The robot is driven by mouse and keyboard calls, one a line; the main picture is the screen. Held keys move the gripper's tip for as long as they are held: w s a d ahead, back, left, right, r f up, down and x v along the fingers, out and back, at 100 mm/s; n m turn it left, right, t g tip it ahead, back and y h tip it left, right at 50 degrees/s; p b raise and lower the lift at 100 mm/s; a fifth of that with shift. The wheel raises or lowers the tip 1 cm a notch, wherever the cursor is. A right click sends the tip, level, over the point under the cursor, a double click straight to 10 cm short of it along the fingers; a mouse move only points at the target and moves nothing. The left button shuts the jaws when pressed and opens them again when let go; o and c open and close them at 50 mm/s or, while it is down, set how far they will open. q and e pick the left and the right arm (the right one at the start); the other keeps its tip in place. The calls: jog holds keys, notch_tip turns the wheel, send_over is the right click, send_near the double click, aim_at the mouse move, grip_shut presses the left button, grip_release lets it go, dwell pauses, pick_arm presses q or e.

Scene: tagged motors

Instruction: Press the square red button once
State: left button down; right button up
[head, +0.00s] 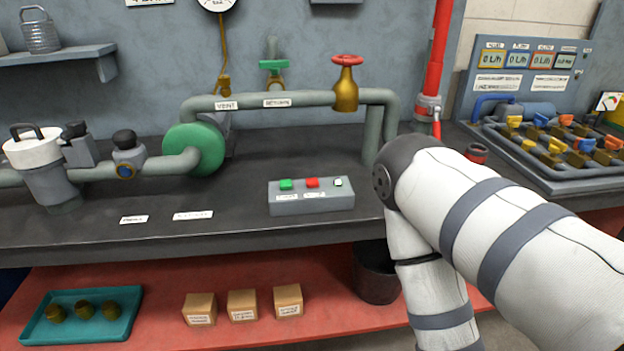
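The square red button (312,183) is the middle one of three on top of a grey button box (312,203), which sits near the front of the dark workbench. A green button (286,184) is to its left and a white button (338,182) to its right. The red button stands clear, with nothing over it. My own arm comes in from the right and bends down beside the box, in front of the bench. Its gripper is out of view below. My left gripper is not in view.
Grey pipework with a green pump (195,150) and a red-handled brass valve (346,85) stands behind the box. A black bin (376,272) is below the bench. The lower red shelf holds small boxes (242,304) and a teal tray (117,328). Bench space left of the box is fairly clear.

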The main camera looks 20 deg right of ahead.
grip_shut()
dwell(1.0)
